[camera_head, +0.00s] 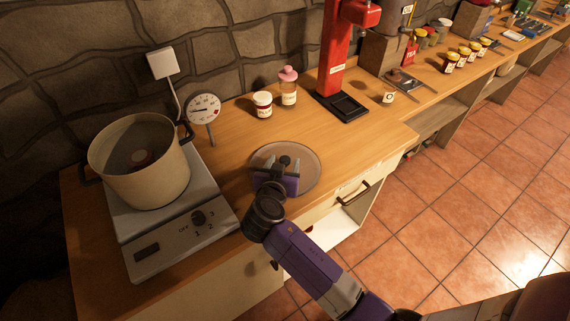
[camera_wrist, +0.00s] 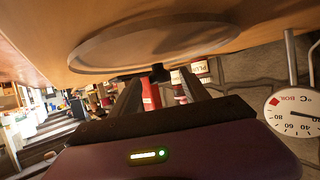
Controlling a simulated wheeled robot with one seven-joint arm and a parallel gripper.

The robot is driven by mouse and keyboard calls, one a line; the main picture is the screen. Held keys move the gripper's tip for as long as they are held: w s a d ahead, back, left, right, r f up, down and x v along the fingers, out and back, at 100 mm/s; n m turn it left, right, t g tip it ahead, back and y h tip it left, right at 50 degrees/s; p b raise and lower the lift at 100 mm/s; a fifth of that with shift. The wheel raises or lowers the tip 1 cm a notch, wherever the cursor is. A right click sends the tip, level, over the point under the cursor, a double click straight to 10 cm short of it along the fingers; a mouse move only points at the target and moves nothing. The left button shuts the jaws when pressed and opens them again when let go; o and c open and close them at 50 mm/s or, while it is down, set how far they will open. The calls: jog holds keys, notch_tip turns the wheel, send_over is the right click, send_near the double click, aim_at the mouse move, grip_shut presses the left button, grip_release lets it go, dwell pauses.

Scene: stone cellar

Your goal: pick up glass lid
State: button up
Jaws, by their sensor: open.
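The glass lid (camera_head: 312,172) is a round, pale, see-through disc with a light rim, lying flat on the wooden counter right of the hot plate. In the wrist view its disc (camera_wrist: 120,48) fills the upper middle. A small dark knob (camera_wrist: 159,72) shows at its middle. My gripper (camera_head: 282,169) is over the lid, its two fingers apart. In the wrist view my gripper (camera_wrist: 160,84) has the knob between or just beyond the fingertips; I cannot tell whether they touch it. Nothing is clamped.
A large beige pot (camera_head: 145,190) stands on the hot plate (camera_head: 170,245) at left. A dial thermometer (camera_head: 204,108) stands behind. A white jar (camera_head: 262,105), a pink-topped bottle (camera_head: 288,88) and a red stand (camera_head: 332,60) are at the back. The counter right of the lid is clear.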

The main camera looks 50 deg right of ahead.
jog(key=shift+w+d+f, duration=0.2)
jog(key=shift+d, duration=0.1)
jog(key=shift+c, duration=0.2)
grip_shut()
jog(key=shift+r, duration=0.15)
